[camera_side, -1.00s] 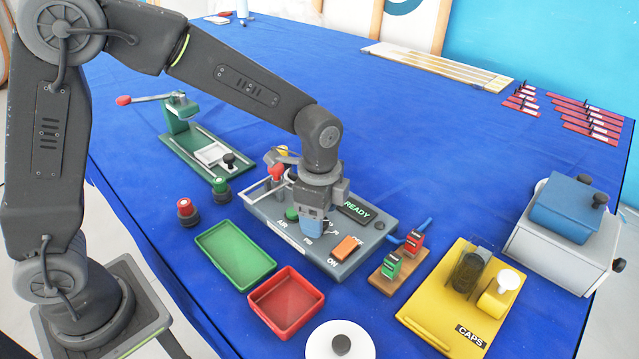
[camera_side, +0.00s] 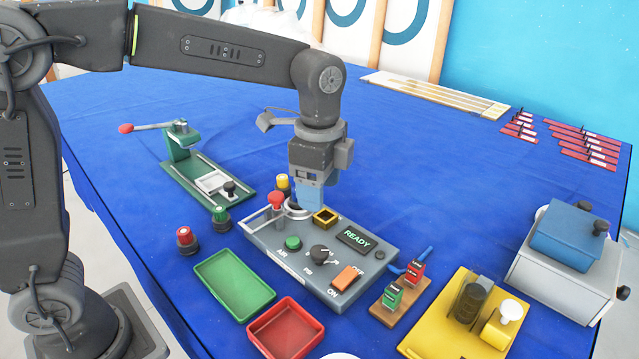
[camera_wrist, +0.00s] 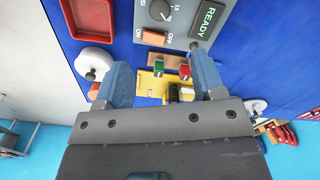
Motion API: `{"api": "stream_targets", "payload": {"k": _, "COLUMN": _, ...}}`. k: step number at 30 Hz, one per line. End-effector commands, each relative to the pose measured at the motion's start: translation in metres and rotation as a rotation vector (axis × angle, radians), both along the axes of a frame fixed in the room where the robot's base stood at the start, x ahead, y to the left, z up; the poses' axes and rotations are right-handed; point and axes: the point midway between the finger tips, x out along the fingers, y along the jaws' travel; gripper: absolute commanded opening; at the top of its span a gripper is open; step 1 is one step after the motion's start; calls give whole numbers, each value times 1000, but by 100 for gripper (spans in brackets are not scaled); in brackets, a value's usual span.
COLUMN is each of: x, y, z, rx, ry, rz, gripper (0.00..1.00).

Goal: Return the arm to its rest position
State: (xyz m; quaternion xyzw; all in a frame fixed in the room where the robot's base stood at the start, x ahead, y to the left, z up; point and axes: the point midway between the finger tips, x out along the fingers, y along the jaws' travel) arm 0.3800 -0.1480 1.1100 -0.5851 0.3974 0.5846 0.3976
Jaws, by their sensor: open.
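My gripper (camera_side: 309,203) hangs pointing down above the back part of the grey control box (camera_side: 290,262), over the blue table. Its blue fingers also show in the wrist view (camera_wrist: 162,78), spread apart with nothing between them. The box carries a lit READY display (camera_side: 357,239), a black dial (camera_side: 321,254), a green button (camera_side: 293,243), an orange switch (camera_side: 347,279) and a small yellow-rimmed square socket (camera_side: 326,218). The side view does not show clearly how far the fingertips are above the box.
A green press (camera_side: 190,160) stands to the left. Green (camera_side: 234,283) and red (camera_side: 285,328) trays lie in front. A yellow caps stand (camera_side: 450,335), a wooden block with small parts (camera_side: 397,304) and a blue-topped box (camera_side: 570,240) stand to the right.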

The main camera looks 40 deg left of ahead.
Motion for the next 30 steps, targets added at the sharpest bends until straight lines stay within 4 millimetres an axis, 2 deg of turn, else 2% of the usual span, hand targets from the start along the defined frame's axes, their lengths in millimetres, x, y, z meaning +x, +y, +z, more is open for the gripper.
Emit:
{"api": "stream_targets", "payload": {"k": 5, "x": -5, "y": 5, "z": 4, "rx": -4, "ry": -14, "rz": 34, "gripper": 63}}
{"api": "stream_targets", "payload": {"k": 8, "x": -19, "y": 17, "z": 15, "rx": -17, "ry": -56, "rz": 130, "gripper": 63}}
{"api": "stream_targets", "payload": {"k": 12, "x": -55, "y": 43, "z": 32, "rx": -54, "ry": -148, "rz": 365, "gripper": 63}}
{"api": "stream_targets", "payload": {"k": 15, "x": -85, "y": 60, "z": 38, "rx": -95, "ry": -218, "rz": 550, "gripper": 63}}
{"api": "stream_targets", "payload": {"k": 21, "x": -139, "y": 86, "z": 31, "rx": -192, "ry": -342, "rz": 894, "gripper": 63}}
{"api": "stream_targets", "payload": {"k": 24, "x": -158, "y": 93, "z": 24, "rx": -237, "ry": -386, "rz": 1025, "gripper": 63}}
{"api": "stream_targets", "payload": {"k": 30, "x": -175, "y": 99, "z": 14, "rx": -290, "ry": -429, "rz": 1158, "gripper": 63}}
